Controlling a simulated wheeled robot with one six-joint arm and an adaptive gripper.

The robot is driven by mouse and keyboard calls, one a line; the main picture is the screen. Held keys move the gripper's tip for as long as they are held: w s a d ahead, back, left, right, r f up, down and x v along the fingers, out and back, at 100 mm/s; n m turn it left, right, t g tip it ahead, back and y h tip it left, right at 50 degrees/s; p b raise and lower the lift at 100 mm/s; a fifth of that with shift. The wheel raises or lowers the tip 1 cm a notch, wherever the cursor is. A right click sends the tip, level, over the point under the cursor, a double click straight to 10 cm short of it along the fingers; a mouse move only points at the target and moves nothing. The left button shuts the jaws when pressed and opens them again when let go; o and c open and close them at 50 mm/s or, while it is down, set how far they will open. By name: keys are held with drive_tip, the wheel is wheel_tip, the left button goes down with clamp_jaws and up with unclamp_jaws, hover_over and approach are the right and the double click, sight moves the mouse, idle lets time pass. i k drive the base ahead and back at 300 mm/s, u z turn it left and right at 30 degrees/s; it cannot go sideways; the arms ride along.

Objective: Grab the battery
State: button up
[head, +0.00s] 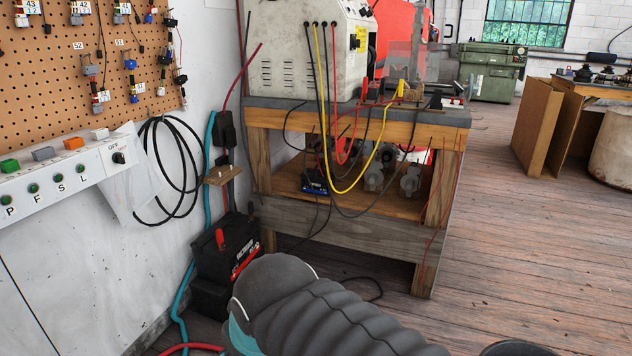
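The battery (226,252) is a black box with a red stripe and lettering low on its front. It stands on a black base near the floor, between the white wall and the wooden bench. A red clamp shows at its top, and its lower right is partly hidden by my arm. My arm's grey ribbed sleeve and rounded joint fill the bottom middle, in front of the battery. My gripper is not in view.
The wooden bench (340,217) stands right of the battery, with a tester machine (290,55) on top. Cables hang down its front. A teal hose (208,180) and black cable loops (172,165) hang by the wall. Wooden floor at right is mostly clear.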

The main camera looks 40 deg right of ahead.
sight(319, 184)
drive_tip(key=z, duration=0.1)
drive_tip(key=i, duration=0.5)
drive_tip(key=z, duration=0.8)
drive_tip(key=i, duration=0.95)
drive_tip(key=z, duration=1.2)
drive_tip(key=i, duration=0.25)
drive_tip(key=z, duration=0.35)
